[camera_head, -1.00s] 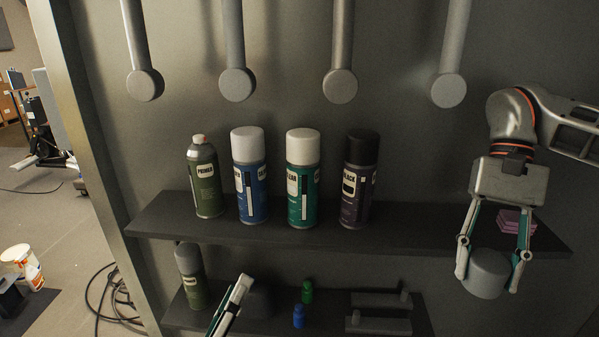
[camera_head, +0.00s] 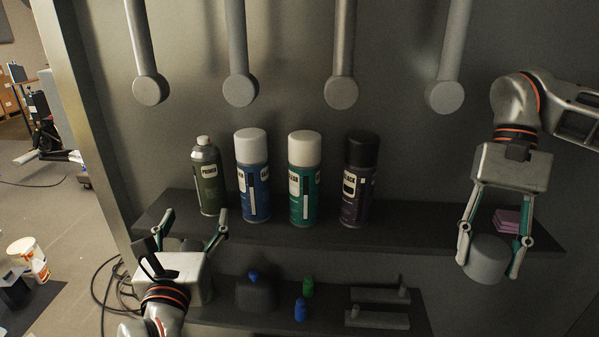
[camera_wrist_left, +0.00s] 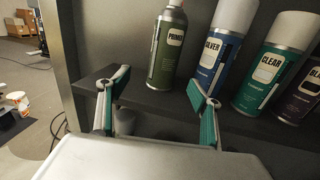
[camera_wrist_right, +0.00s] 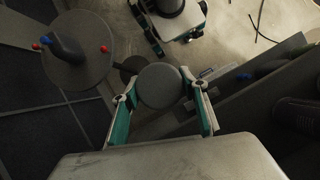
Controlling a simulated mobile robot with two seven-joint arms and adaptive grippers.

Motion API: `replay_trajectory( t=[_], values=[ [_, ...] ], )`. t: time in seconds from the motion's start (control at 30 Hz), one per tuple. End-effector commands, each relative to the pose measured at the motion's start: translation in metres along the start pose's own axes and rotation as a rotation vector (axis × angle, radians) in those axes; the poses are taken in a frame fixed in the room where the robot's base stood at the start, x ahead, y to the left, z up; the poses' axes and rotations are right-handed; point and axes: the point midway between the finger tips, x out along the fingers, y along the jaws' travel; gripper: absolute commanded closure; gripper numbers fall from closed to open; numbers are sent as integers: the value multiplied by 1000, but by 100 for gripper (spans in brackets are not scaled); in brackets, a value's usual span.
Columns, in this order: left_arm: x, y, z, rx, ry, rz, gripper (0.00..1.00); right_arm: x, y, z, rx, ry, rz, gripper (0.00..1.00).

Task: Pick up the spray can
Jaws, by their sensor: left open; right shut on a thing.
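Spray cans stand upright in a row on the upper shelf. They are a green primer can (camera_head: 208,180), a blue silver can (camera_head: 252,178), a teal clear can (camera_head: 304,182) and a dark black-capped can (camera_head: 359,182). My left gripper (camera_head: 190,222) is open and empty at the shelf's front edge, just below and in front of the primer can. In the left wrist view the primer can (camera_wrist_left: 167,50) stands beyond and between the spread fingers. My right gripper (camera_head: 492,245) is shut on a grey cylinder (camera_head: 487,260) in front of the shelf's right end.
The upper shelf (camera_head: 420,232) also holds a stack of pink pieces (camera_head: 508,220). The lower shelf holds a green piece (camera_head: 308,287), a blue piece (camera_head: 301,309) and grey brackets (camera_head: 378,316). Grey rods (camera_head: 341,60) jut out above the cans.

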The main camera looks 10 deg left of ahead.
Motion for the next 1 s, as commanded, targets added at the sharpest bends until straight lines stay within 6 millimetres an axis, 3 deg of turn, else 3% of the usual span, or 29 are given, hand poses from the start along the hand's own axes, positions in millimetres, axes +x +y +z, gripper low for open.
replay_trajectory(
  t=[0.4,0.67,1.0],
  values=[
    [56,-3,-2,-24,21,-10,35,-6,0,3,0,1,0,65],
    [74,-5,-2,-24,21,-10,35,-8,0,4,0,2,0,65],
    [116,-8,-2,-23,21,-10,35,-13,0,7,-1,3,-1,65]
  ],
)
